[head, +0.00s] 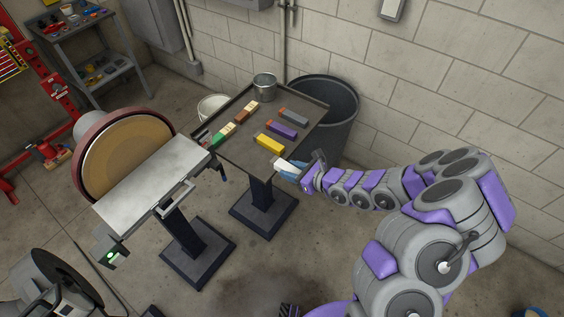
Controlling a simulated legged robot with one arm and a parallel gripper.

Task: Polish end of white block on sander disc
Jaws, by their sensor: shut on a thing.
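The white block (283,165) is at the front right edge of the small dark table, its pale end pointing left toward the sander. A light blue part shows at its right end, by the jaws. My gripper (301,172) is shut on the white block at this right end. Whether the block touches the tabletop is not clear. The sander disc (124,157) is a large tan round face in a dark red rim at the left, apart from the block. A flat grey work rest (150,185) sits in front of the disc.
The dark table (232,158) bears a yellow block (270,143), a purple block (282,131), a grey block (294,116), a green-and-cream block (222,134), a brown-and-cream block (247,112) and a metal can (265,86). A dark bin (334,105) stands behind.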

